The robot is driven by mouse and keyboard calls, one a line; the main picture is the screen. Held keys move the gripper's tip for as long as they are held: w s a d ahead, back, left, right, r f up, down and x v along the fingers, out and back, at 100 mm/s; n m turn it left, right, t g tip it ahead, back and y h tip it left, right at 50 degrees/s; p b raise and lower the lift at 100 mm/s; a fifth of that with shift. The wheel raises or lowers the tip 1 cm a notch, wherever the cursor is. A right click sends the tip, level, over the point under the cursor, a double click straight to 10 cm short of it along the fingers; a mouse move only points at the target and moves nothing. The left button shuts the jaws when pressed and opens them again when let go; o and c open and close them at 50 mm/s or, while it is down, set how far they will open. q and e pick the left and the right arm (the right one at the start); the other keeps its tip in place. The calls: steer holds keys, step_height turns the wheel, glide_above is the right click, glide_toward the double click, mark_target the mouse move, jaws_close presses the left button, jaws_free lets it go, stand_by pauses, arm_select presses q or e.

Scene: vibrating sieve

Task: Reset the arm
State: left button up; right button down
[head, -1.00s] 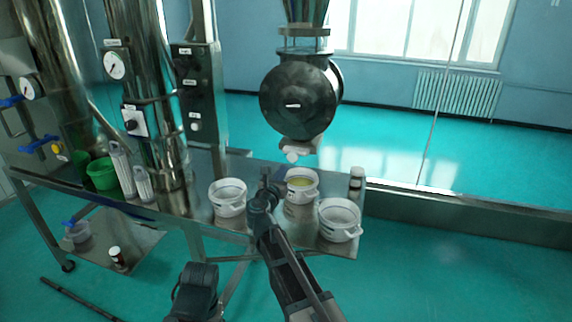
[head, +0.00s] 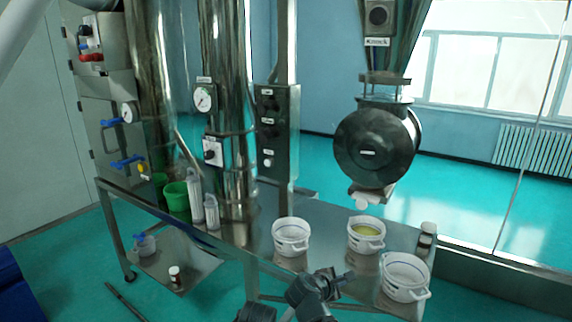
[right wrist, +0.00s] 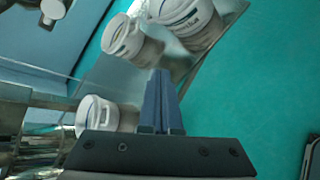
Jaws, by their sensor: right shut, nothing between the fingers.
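My right gripper (head: 343,278) shows low in the head view, near the front edge of the steel table (head: 262,250), just in front of the white pots. In the right wrist view its two blue-grey fingers (right wrist: 161,100) are together with nothing between them. The fingertips are apart from the pots. A dark part of my own arm shows at the bottom of the head view. My left gripper is not in view.
White pots stand on the table: a left one (head: 291,249), a middle one with yellow contents (head: 366,246) and a right one (head: 402,290). A small bottle (head: 427,236), green bucket (head: 175,197) and round machine outlet (head: 375,145) are nearby.

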steer(key=s+a+f+m+g+y, duration=0.2)
steer(key=s+a+f+m+g, duration=0.1)
steer(key=s, duration=0.4)
steer(key=s+a+f+m+g+y+b, duration=0.1)
steer(key=s+a+f+m+g+y, duration=0.1)
steer(key=s+a+f+m, duration=0.3)
steer(key=s+a+f+m+g+y, duration=0.3)
steer(key=s+a+f+m, duration=0.1)
steer(key=s, duration=0.5)
steer(key=shift+a+f+m+g, duration=0.4)
steer(key=shift+a+m, duration=0.2)
steer(key=shift+a, duration=0.15)
